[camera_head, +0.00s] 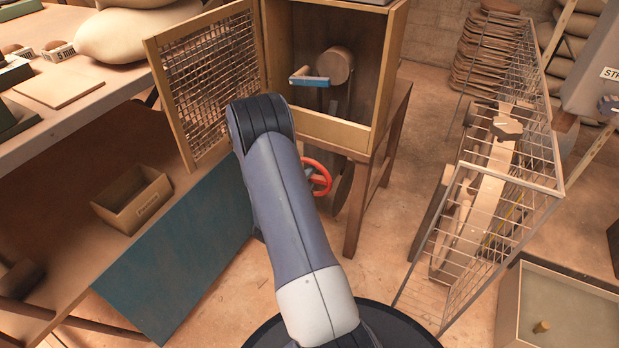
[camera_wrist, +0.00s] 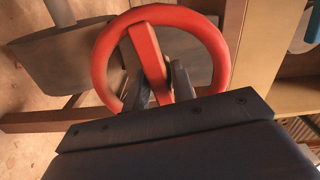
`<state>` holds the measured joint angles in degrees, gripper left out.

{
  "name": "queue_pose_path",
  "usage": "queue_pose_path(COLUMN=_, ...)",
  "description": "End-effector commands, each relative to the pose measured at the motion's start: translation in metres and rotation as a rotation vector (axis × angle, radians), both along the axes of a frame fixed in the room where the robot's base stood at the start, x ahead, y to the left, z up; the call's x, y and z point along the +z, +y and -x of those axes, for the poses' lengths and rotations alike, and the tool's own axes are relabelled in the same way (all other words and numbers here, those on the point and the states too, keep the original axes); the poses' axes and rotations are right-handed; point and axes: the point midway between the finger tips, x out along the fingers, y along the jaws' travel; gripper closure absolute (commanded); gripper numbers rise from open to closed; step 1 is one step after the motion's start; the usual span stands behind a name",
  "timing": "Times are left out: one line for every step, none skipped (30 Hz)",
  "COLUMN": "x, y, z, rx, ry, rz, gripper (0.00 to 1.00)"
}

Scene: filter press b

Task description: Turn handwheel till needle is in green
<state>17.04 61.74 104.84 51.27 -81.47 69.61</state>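The red handwheel (camera_wrist: 98,62) fills the upper middle of the wrist view, with a broad red spoke across it. In the head view the red handwheel (camera_head: 323,178) is partly hidden behind my arm, low beside the wooden cabinet. My gripper (camera_wrist: 160,82) is at the wheel, its two dark fingers close on either side of the spoke. It looks shut on the spoke, though the contact is partly hidden. My gripper is hidden behind my arm in the head view. No gauge, needle or green zone can be made out.
A workbench (camera_head: 75,130) stands left with a small box (camera_head: 133,198) below. A wire cage (camera_head: 500,190) stands right. Some floor is clear between cabinet and cage.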

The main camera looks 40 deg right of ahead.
Motion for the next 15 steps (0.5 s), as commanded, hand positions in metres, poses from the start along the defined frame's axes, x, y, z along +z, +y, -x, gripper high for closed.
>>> queue_pose_path(x=0.0, y=0.0, z=0.0, rx=0.0, ry=0.0, rz=0.0, gripper=0.71)
queue_pose_path(x=0.0, y=0.0, z=0.0, rx=0.0, ry=0.0, rz=0.0, gripper=0.69)
queue_pose_path(x=0.0, y=0.0, z=0.0, rx=0.0, ry=0.0, rz=0.0, gripper=0.66)
queue_pose_path(x=0.0001, y=0.0, z=0.0, rx=0.0, ry=0.0, rz=0.0, gripper=0.63)
queue_pose_path(x=0.0001, y=0.0, z=0.0, rx=0.0, ry=0.001, rz=0.0, gripper=0.62)
queue_pose_path(x=0.0001, y=0.0001, z=0.0, rx=0.0, ry=0.001, rz=0.0, gripper=0.62)
queue_pose_path(x=0.0001, y=0.0001, z=0.0, rx=0.0, ry=0.001, rz=0.0, gripper=0.62)
queue_pose_path(x=0.0001, y=0.0001, z=0.0, rx=0.0, ry=0.001, rz=0.0, gripper=0.62)
queue_pose_path(x=0.0001, y=0.0001, z=0.0, rx=0.0, ry=0.001, rz=0.001, gripper=0.62)
queue_pose_path(x=0.0002, y=0.0001, z=0.0, rx=0.0, ry=0.001, rz=0.001, gripper=0.62)
queue_pose_path(x=0.0002, y=0.0003, z=0.0001, rx=0.0, ry=0.001, rz=0.001, gripper=0.62)
queue_pose_path(x=0.0003, y=0.0012, z=0.0003, rx=0.0, ry=0.001, rz=0.0, gripper=0.62)
queue_pose_path(x=0.0004, y=0.0023, z=0.0007, rx=0.001, ry=0.001, rz=0.0, gripper=0.62)
queue_pose_path(x=0.0005, y=0.0041, z=0.0013, rx=0.001, ry=0.001, rz=0.0, gripper=0.62)
queue_pose_path(x=0.0007, y=0.0077, z=0.0024, rx=0.003, ry=0.002, rz=-0.001, gripper=0.62)
